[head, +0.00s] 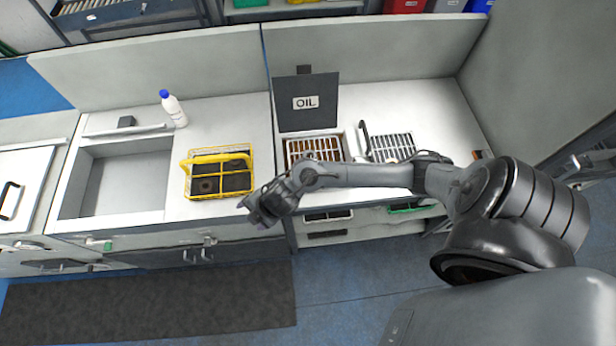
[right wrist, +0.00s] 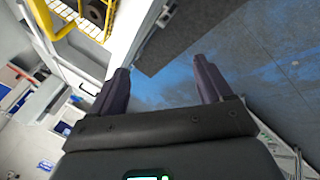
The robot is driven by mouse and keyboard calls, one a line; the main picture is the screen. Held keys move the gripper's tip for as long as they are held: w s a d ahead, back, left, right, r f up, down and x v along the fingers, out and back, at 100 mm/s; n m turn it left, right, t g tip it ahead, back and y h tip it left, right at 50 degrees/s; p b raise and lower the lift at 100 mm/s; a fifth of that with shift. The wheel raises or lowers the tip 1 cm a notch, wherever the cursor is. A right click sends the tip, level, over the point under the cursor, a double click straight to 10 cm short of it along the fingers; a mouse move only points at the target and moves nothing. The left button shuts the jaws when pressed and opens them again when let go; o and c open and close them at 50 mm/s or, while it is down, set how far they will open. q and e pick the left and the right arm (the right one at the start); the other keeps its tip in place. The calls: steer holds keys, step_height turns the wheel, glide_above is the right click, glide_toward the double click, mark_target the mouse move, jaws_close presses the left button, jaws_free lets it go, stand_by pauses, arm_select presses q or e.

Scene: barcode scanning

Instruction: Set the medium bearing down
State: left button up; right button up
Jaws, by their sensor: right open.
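My right gripper (head: 254,210) is open and empty, out past the counter's front edge, just right of and in front of the yellow basket (head: 218,157). In the right wrist view the two fingers (right wrist: 160,66) stand apart with only floor between them. The basket has dark compartments. A round, dark ring-like part, possibly a bearing (head: 205,186), sits in its front left compartment. A brownish round part (right wrist: 95,12) also shows inside the basket in the right wrist view. I cannot tell its size class. My left gripper is not in view.
A sink (head: 125,182) and a white bottle with a blue cap (head: 174,110) are left of the basket. An oil bath with a raised lid marked OIL (head: 306,103) and a second grated basin (head: 392,147) lie right. Bare counter (head: 225,120) is behind the basket.

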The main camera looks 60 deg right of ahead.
steer(key=s+a+r+m, duration=0.3)
steer(key=s+r+m, duration=0.1)
steer(key=s+m, duration=0.15)
steer(key=s+d+r+m+g+h, duration=0.2)
steer(key=s+d+m, duration=0.4)
steer(key=s+m, duration=0.3)
steer(key=shift+s+r, duration=0.55)
steer(key=shift+s, duration=0.5)
steer(key=shift+r, duration=0.1)
step_height(320, 180, up, 5)
steer(key=p, duration=0.5)
steer(key=shift+f, duration=0.2)
steer(key=shift+c, duration=0.3)
